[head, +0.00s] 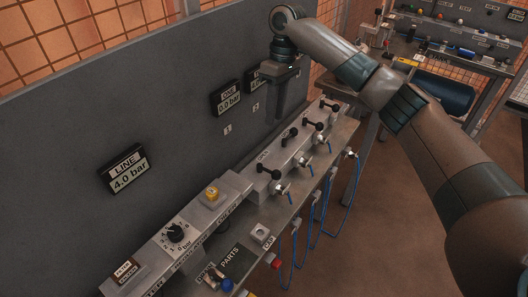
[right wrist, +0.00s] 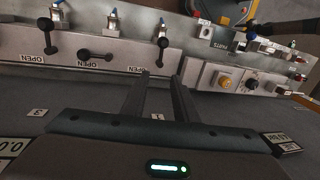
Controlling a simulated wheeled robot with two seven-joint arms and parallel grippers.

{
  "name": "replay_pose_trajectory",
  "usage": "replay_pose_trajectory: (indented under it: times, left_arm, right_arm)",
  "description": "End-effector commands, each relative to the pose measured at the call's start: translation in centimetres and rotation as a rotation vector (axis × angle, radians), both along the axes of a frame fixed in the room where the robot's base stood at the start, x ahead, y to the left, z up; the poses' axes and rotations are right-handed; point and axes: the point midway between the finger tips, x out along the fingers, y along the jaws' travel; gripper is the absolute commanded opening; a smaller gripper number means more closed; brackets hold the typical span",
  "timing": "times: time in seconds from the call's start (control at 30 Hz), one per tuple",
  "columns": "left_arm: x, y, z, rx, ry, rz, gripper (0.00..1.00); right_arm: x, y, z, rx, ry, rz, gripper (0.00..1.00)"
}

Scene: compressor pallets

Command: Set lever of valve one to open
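The valve block (head: 296,152) carries a row of black levers on the bench. I take the lever nearest the regulator as valve one's lever (head: 268,172); it also shows in the right wrist view (right wrist: 162,45). There it points across the block, with an OPEN label (right wrist: 125,68) to its left. The neighbouring lever (right wrist: 95,57) lies along the block. My right gripper (head: 284,100) hangs near the back panel, above and behind the levers. In the right wrist view its two fingers (right wrist: 160,80) are apart and empty, clear of the lever. My left gripper is not in view.
The regulator panel (head: 180,240) with a black knob (head: 175,232) and yellow button (head: 211,193) sits at the near end. Blue hoses (head: 318,215) hang off the front edge. The LINE display (head: 127,169) reads 4.0 bar. Another bench (head: 455,50) stands behind.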

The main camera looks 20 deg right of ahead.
Motion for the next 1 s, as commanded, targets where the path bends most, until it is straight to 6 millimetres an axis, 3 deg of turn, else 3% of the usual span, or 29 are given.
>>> replay_pose_trajectory:
  times: [0.57, 0.77, 1.0]
  left_arm:
    - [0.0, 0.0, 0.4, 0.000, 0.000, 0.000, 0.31]
    - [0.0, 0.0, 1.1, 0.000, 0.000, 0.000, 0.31]
    - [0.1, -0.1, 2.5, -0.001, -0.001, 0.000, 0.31]
  right_arm:
    - [-0.1, 0.2, -0.7, 0.000, 0.001, 0.001, 0.27]
    - [-0.5, 0.5, -2.9, -0.001, 0.003, 0.002, 0.27]
    - [-1.0, 1.1, -6.9, 0.000, 0.003, 0.002, 0.27]
